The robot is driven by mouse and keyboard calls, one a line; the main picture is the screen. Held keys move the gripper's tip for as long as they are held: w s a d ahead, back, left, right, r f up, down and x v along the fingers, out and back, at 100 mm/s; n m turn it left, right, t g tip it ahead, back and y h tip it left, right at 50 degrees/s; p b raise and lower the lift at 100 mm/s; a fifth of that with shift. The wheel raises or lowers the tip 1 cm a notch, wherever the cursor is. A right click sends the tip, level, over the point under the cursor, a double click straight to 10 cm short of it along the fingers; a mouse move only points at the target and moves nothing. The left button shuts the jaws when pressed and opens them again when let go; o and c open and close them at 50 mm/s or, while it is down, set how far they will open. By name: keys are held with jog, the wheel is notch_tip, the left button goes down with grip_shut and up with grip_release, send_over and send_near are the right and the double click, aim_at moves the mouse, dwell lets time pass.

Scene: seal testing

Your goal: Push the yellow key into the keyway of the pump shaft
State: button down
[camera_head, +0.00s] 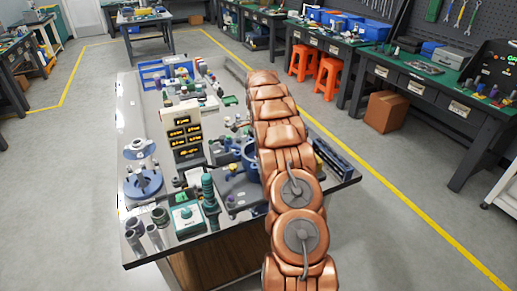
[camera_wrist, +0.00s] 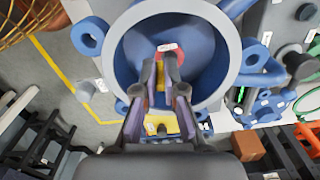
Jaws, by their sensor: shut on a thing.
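In the wrist view my gripper (camera_wrist: 160,92) reaches into the round opening of a blue pump housing (camera_wrist: 218,45). Its dark fingers are closed on the yellow key (camera_wrist: 160,76), a narrow piece showing between them. More yellow shows lower down between the finger linkages; I cannot tell what it belongs to. A small white label and a reddish part lie just beyond the fingertips, inside the housing. The shaft and its keyway cannot be made out clearly. In the head view the blue housing (camera_head: 232,152) is partly hidden by my copper arm, and my gripper is hidden.
The workbench (camera_head: 130,100) is crowded. A display panel (camera_head: 183,132) stands left of the housing, with a teal ribbed post (camera_head: 209,194) and a blue flanged part (camera_head: 142,184) nearer the front. A long dark block (camera_head: 333,158) lies right of my arm. Open floor surrounds the bench.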

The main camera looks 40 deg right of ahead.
jog(key=shift+f, duration=0.25)
dwell(0.4)
jog(key=c, duration=1.2)
grip_release()
jog(key=shift+r, duration=0.1)
jog(key=shift+r, duration=2.45)
